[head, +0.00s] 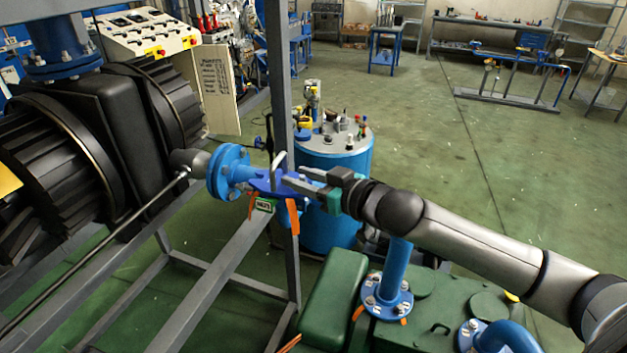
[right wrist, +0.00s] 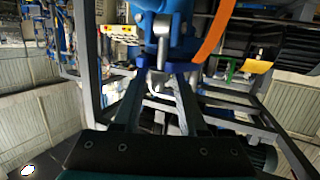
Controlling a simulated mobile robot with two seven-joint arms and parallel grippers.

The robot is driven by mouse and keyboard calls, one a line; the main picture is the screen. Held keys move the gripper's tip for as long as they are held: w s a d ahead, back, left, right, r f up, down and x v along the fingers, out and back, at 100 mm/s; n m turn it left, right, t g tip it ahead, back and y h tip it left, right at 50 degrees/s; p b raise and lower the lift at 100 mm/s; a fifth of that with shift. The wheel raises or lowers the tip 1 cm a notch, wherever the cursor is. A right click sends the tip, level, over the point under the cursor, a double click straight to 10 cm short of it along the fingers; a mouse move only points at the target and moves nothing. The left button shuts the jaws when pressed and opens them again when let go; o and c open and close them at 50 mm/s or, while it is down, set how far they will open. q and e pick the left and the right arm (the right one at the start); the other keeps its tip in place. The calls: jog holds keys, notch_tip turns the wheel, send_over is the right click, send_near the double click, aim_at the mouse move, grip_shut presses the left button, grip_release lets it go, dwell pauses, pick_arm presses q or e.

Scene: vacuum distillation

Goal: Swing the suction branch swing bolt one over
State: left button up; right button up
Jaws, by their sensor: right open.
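The suction branch is a blue flanged pipe (head: 222,172) running right from the black-ribbed machine, with a blue clamp (head: 262,184) at its end. A grey, bolt-like piece (head: 279,160) stands at the clamp; in the right wrist view a grey swing bolt (right wrist: 162,40) shows against the blue metal. My right gripper (head: 289,178) reaches in from the right, with its fingers at the clamp. In the right wrist view its two fingers (right wrist: 158,88) are apart, with the bolt at or just beyond the tips. I cannot tell whether they touch it. My left gripper is not in view.
A grey frame post (head: 280,80) rises right behind the clamp, and a sloping frame bar (head: 220,285) runs below. Orange straps (head: 293,216) hang by the clamp. A blue drum (head: 340,170) stands behind, and a green machine (head: 335,290) sits below my right arm.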

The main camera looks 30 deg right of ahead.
jog(key=shift+v, duration=2.15)
jog(key=p, duration=0.1)
send_near(304, 180)
jog(key=shift+r+v, duration=0.15)
jog(key=shift+v, duration=1)
jog(key=shift+r+v, duration=0.1)
jog(key=shift+v, duration=1.05)
